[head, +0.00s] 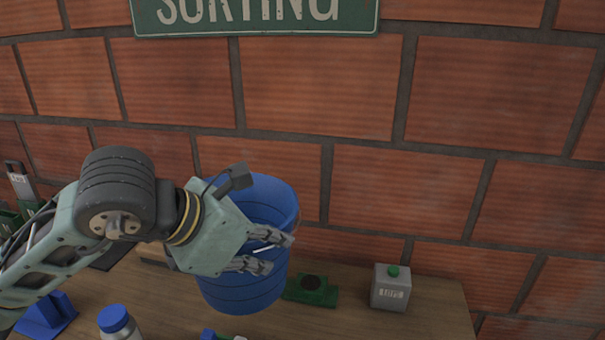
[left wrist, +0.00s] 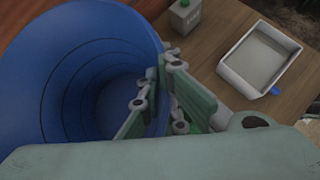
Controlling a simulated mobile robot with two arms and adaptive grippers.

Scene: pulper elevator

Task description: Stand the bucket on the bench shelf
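The blue bucket (head: 238,293) is in the middle of the head view, its mouth tilted toward me. My left gripper (head: 280,253) reaches over its near rim. In the left wrist view, the bucket (left wrist: 45,80) fills the left side. There the left gripper (left wrist: 161,66) has one finger inside the mouth and one outside, closed together on the wall. The bucket is in front of the wooden bench top (head: 430,315); I cannot tell whether its base touches the wood. My right gripper is in neither view.
A blue-capped bottle (head: 118,324) is at front left. A shallow grey tray (left wrist: 262,58) shows in the wrist view. A brick wall (head: 375,180) rises behind.

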